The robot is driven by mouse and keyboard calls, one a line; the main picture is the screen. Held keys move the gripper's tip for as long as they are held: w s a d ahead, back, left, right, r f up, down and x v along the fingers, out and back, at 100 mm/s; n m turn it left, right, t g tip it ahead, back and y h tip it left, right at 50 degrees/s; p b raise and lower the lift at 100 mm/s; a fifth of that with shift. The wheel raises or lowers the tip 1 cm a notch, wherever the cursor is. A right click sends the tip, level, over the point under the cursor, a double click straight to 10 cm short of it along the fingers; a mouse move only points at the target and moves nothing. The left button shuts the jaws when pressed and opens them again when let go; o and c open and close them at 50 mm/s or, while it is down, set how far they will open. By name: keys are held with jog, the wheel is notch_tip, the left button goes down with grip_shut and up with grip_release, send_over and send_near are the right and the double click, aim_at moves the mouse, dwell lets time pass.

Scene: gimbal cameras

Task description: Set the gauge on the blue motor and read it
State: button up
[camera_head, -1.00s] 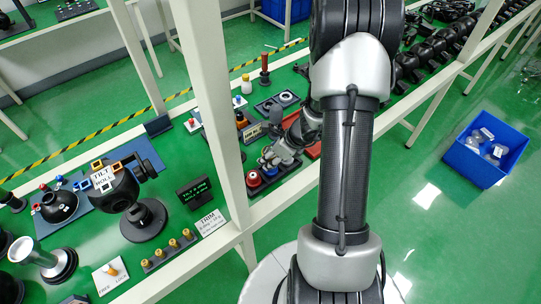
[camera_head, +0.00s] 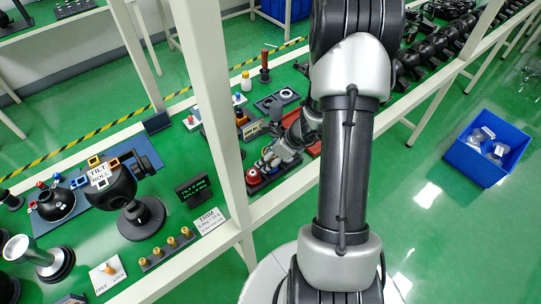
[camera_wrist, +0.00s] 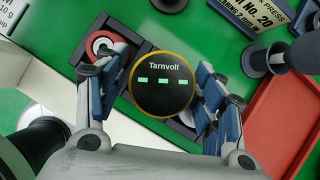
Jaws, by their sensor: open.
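A round black gauge (camera_wrist: 163,98) with a gold rim, the word Tarnvolt and three green dashes sits in a dark tray (camera_wrist: 128,52) in the wrist view. My gripper (camera_wrist: 162,82) is open, with its blue-padded fingers on either side of the gauge; I cannot tell whether they touch it. In the head view my gripper (camera_head: 281,155) is low over the bench beyond the white post. A black ball-shaped gimbal (camera_head: 118,187) marked TILT and ROLL stands at the left, with orange, yellow and blue square parts.
A white upright post (camera_head: 208,90) stands between the gimbal and my gripper. A small green-lettered display (camera_head: 193,190) and brass weights (camera_head: 172,243) are near the gimbal. A red tray (camera_wrist: 285,115) and a black stand (camera_wrist: 257,60) are right of the gauge.

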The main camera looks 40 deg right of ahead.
dwell(0.3)
jog(key=v, duration=1.2)
